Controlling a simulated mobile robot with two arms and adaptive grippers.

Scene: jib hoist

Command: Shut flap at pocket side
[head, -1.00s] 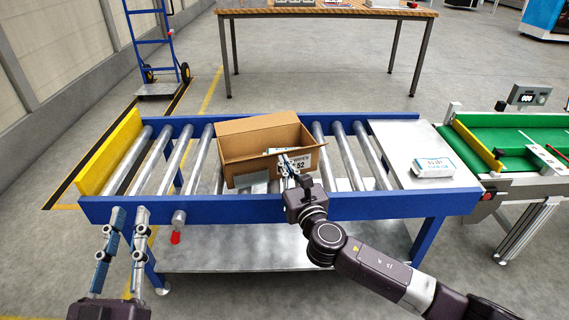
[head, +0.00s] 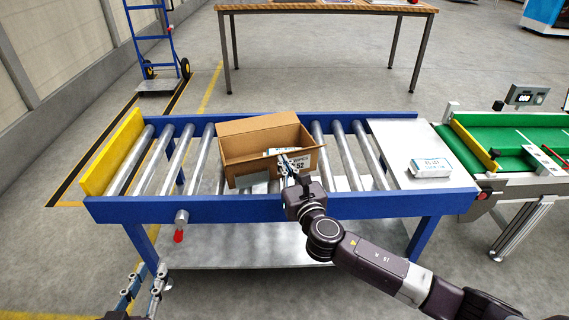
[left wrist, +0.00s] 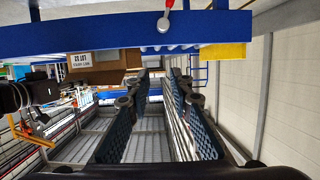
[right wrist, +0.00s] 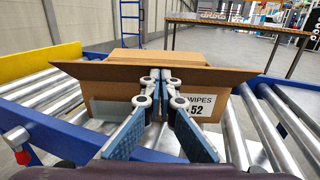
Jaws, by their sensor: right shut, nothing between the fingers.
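An open brown carton (head: 240,147) stands on the roller table, with a "WIPES 52" label and a grey pocket patch on its near face. The pocket patch also shows in the right wrist view (right wrist: 112,108). The near flap (right wrist: 100,71) spreads outward from the top edge above the pocket. The far flap (head: 258,124) stands up at the back. My right gripper (head: 284,160) is shut and empty, close in front of the near face; in the right wrist view its tips (right wrist: 160,75) overlap the flap, contact unclear. My left gripper (head: 143,283) is open, low left of the table.
The roller table (head: 270,208) has a blue frame and a yellow end stop (head: 112,160). A white packet (head: 431,167) lies on its right plate, beside a green conveyor (head: 500,140). A wooden table (head: 330,10) and a blue hand truck (head: 157,50) stand behind.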

